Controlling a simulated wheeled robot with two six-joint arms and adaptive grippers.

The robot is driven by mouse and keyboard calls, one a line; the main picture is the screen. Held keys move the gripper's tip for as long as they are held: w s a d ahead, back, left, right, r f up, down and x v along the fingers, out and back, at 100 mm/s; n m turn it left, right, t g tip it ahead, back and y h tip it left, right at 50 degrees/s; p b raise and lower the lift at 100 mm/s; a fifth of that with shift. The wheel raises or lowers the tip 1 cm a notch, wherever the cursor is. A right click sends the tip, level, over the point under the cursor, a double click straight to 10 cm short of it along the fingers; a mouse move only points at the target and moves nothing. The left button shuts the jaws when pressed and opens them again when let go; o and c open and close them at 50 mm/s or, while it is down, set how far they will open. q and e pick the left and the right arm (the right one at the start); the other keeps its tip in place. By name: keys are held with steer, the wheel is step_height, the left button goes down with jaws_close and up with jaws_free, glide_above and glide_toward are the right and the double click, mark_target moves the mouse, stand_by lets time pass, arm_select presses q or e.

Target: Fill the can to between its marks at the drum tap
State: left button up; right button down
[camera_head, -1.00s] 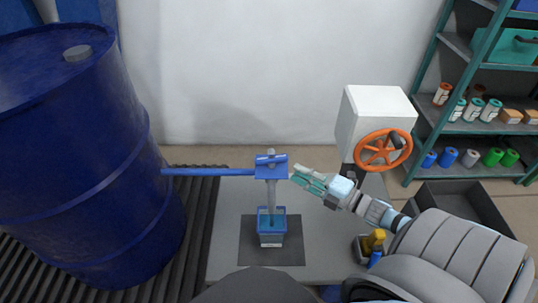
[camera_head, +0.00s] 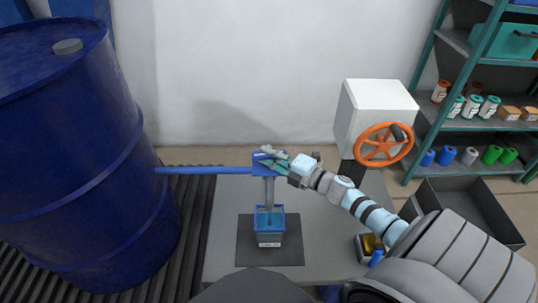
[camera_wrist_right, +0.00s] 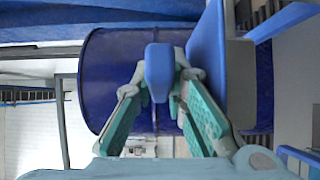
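The blue drum (camera_head: 75,150) stands at the left, with a blue pipe (camera_head: 205,170) running right to the tap (camera_head: 262,163). The blue can (camera_head: 269,238) stands upright under the tap's grey spout (camera_head: 268,193), with teal liquid showing inside. Its marks are too small to read. My right gripper (camera_head: 275,163) is at the tap's top and partly hides it. In the right wrist view the blue tap handle (camera_wrist_right: 158,72) sits between my right gripper's fingers (camera_wrist_right: 162,75), which look spread, with a gap visible on one side. My left gripper is out of view.
The can is on a dark mat (camera_head: 250,252) on a grey table (camera_head: 222,225). A white box with an orange handwheel (camera_head: 383,145) stands right of the tap. A small tray with a yellow item (camera_head: 370,243), an empty grey bin (camera_head: 465,208) and a stocked shelf (camera_head: 480,125) are farther right.

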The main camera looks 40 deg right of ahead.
steer(key=shift+r+m+h+p, duration=0.2)
steer(key=shift+m+h+p, duration=0.2)
steer(key=shift+h+p, duration=0.2)
steer(key=shift+m+t+h, duration=0.3)
steer(key=shift+h, duration=0.1)
steer(key=shift+f, duration=0.2)
steer(key=c, duration=1.9)
jaws_free()
steer(key=s, duration=0.4)
steer(key=s+d, duration=0.1)
steer(key=s, duration=0.3)
steer(key=s+d, duration=0.1)
steer(key=s, duration=0.3)
